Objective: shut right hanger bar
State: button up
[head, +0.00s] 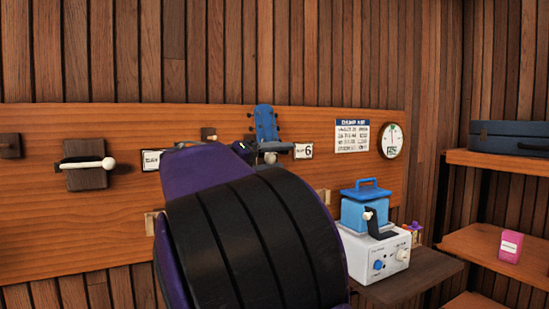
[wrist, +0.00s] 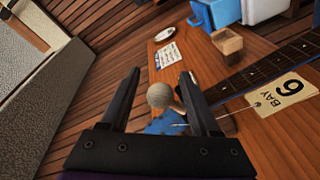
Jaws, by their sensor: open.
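The right hanger is mostly hidden behind my arm in the head view. A pale round knob (head: 271,158), apparently its bar end, shows just below a blue ukulele headstock (head: 265,125). In the wrist view the pale knob (wrist: 160,95) lies between the two fingers of my open gripper (wrist: 160,77), with no clear contact on either finger. The blue headstock (wrist: 165,125) is below it, partly hidden by my gripper. I cannot tell how far the bar is swung.
A left hanger bar (head: 85,163) with a pale knob sits on the wooden wall board (head: 50,220). A "Bay 6" tag (wrist: 290,90) is beside the ukulele neck (wrist: 265,70). A white device (head: 375,255) with a blue box (head: 366,211) stands right of my arm.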

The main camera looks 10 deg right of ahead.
jog(key=shift+w+d, duration=0.2)
jog(key=shift+d, duration=0.15)
jog(key=shift+c, duration=0.3)
grip_shut()
dwell(1.0)
